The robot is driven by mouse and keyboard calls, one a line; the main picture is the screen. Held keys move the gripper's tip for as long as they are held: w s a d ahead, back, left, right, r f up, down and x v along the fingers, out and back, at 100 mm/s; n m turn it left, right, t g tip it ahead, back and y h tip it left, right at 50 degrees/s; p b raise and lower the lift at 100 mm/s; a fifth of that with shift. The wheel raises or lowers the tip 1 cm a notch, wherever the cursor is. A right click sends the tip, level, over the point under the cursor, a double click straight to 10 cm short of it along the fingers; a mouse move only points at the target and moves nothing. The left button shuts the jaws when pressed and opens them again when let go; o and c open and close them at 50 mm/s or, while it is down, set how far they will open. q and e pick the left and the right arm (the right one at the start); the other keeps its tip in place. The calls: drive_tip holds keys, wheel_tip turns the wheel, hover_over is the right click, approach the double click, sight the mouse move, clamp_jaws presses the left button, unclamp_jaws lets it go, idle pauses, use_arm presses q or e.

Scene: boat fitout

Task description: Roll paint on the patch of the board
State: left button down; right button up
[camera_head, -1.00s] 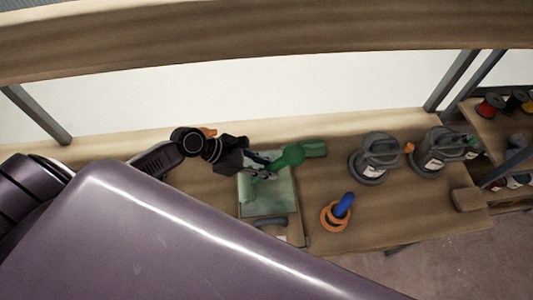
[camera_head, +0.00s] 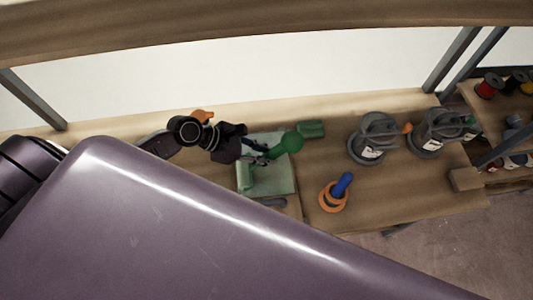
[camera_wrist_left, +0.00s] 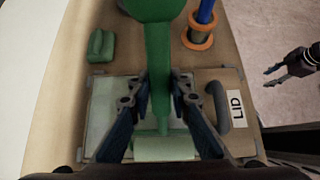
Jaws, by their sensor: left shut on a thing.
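My left gripper (camera_head: 260,154) is shut on the green handle of a paint roller (camera_head: 291,142). In the left wrist view the handle runs between the fingers (camera_wrist_left: 160,98) to a pale green roller head (camera_wrist_left: 164,148). The head lies over the pale green patch (camera_head: 277,178) of the board, at its near edge in the wrist view. Whether it touches cannot be told. The board (camera_wrist_left: 235,78) has a grey handle and a "LID" label. My right gripper (camera_wrist_left: 280,74) shows only in the wrist view, off to the right, open and empty, apart from the board.
A green block (camera_head: 311,130) lies behind the board. An orange-rimmed spool (camera_head: 332,198) with a blue rod stands to its right.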

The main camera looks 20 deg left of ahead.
sight(277, 148)
use_arm(q)
drive_tip(key=shift+f, duration=0.55)
drive_tip(key=shift+w+d+r, duration=0.2)
drive_tip(key=shift+w+d, duration=0.3)
drive_tip(key=shift+d, duration=0.3)
drive_tip(key=shift+w+d+f, duration=0.1)
drive_tip(key=shift+w+d, duration=0.05)
drive_tip(key=shift+d, duration=0.15)
drive_tip(key=shift+s+a+f, duration=0.1)
drive_tip(key=shift+s+a, duration=0.25)
drive_tip(key=shift+a, duration=0.25)
drive_tip(key=shift+s+a, duration=0.35)
drive_tip(key=shift+a, duration=0.2)
drive_tip(key=shift+r, duration=4)
